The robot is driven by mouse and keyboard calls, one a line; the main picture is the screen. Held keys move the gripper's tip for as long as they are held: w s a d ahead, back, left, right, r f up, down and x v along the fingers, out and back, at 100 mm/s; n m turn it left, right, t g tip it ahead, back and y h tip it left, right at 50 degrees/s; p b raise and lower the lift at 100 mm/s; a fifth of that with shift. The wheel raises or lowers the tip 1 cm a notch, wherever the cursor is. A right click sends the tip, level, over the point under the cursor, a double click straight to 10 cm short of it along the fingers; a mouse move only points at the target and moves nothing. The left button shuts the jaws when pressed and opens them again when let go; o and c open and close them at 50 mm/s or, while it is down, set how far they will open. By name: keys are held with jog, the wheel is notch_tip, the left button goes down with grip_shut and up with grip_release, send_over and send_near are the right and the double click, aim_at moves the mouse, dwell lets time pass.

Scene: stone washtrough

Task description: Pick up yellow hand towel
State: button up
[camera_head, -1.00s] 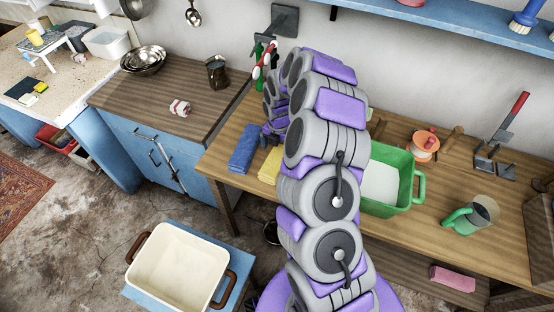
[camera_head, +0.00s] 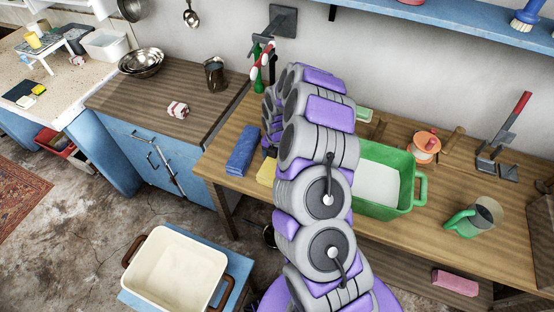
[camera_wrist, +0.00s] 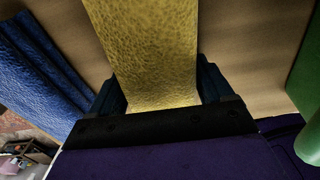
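The yellow hand towel (camera_head: 267,172) lies on the wooden table, partly hidden behind my arm in the head view. In the wrist view the yellow towel (camera_wrist: 155,50) fills the middle and runs down between my fingers. My gripper (camera_wrist: 163,88) has its dark fingers wide apart, one on each side of the towel. The fingers are close to the towel's edges; I cannot tell whether they touch it. My arm hides the gripper in the head view.
A folded blue towel (camera_head: 243,150) lies just left of the yellow one; it also shows in the wrist view (camera_wrist: 40,75). A green tub (camera_head: 404,198) stands to the right. A green bottle (camera_head: 256,70) and wall tap (camera_head: 283,20) are behind. A cream basin (camera_head: 176,270) stands lower left.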

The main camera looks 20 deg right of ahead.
jog(key=c, duration=0.7)
jog(key=shift+r, duration=0.1)
